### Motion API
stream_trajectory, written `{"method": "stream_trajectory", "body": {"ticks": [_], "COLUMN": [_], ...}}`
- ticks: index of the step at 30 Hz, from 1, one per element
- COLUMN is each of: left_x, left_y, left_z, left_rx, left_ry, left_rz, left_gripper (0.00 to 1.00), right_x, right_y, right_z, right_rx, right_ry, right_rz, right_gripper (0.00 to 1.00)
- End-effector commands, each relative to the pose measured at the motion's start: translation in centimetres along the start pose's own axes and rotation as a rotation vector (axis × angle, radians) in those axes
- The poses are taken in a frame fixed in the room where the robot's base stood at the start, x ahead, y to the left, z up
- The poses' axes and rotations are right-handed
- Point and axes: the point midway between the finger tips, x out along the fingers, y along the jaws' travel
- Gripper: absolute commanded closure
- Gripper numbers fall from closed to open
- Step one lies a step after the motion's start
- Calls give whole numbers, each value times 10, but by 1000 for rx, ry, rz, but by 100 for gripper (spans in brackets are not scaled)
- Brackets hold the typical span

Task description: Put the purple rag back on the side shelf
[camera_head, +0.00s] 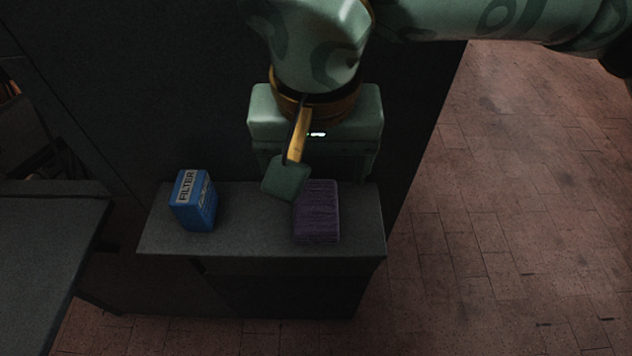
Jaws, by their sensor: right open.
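The purple rag (317,212) is a folded, ribbed block lying on the right part of the grey side shelf (260,244). My right gripper (289,178) is above the shelf, pointing down, just behind and to the left of the rag. I cannot tell whether the pad touches the rag. The gripper is open and holds nothing that I can see. Its other finger is not clearly visible. My left gripper is not in view.
A blue filter box (197,201) stands upright on the left part of the shelf. A dark wall panel (140,90) rises behind the shelf. A grey table surface (45,230) is at the left. Brick floor (510,200) lies open at the right.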

Motion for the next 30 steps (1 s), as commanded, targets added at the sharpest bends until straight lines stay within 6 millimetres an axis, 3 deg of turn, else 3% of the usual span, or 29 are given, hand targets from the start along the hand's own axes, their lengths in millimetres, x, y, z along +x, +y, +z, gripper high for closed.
{"method": "stream_trajectory", "body": {"ticks": [3, 7, 30], "left_x": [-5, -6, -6], "left_y": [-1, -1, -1], "left_z": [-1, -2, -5], "left_rx": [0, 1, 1], "left_ry": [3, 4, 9], "left_rz": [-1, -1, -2], "left_gripper": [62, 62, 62], "right_x": [-21, -30, -32], "right_y": [0, 0, 1], "right_z": [-1, 0, -1], "right_rx": [1, 1, 6], "right_ry": [3, 1, -1], "right_rz": [0, -1, -1], "right_gripper": [19, 19, 19]}}
